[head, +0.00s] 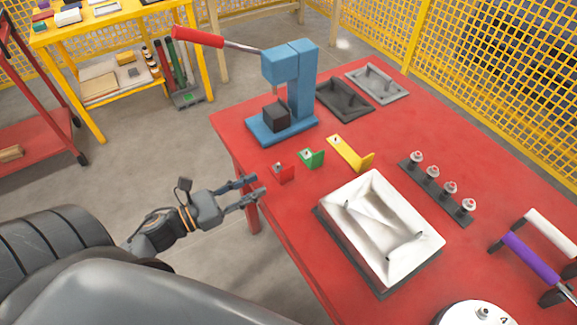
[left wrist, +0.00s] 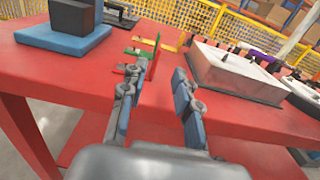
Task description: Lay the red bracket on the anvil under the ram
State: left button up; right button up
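The red bracket (head: 281,174) sits near the table's left edge, in front of the blue press (head: 303,88). The dark block-shaped anvil (head: 277,117) stands on the press base under the ram; it also shows at upper left in the left wrist view (left wrist: 72,16). My left gripper (head: 254,188) is open and empty, just off the table edge, its fingers pointing toward the red bracket but apart from it. In the left wrist view the two fingers (left wrist: 160,73) are spread, and the left finger partly hides the bracket area. My right gripper is not in view.
A green bracket (head: 311,158) and a yellow bracket (head: 350,153) stand right of the red one. A white tray (head: 358,253) lies nearer me. The press's red lever (head: 198,37) reaches out to the left. A row of knobs (head: 433,173) stands at right.

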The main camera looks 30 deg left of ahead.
aim_at(287, 169)
pick_arm(q)
jog(key=x, duration=0.4)
jog(key=shift+w+p, duration=0.35)
jog(key=shift+w, duration=0.05)
jog(key=shift+w+d, duration=0.25)
jog(key=shift+w, duration=0.1)
jog(key=p+x, duration=0.2)
jog(key=x, duration=0.2)
jog(key=shift+w+d, duration=0.2)
jog(key=shift+w, duration=0.15)
jog(key=shift+f, duration=0.1)
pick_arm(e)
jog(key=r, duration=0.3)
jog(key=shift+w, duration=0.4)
pick_arm(q)
jog(key=shift+s, duration=0.1)
jog(key=shift+c, duration=0.9)
grip_shut()
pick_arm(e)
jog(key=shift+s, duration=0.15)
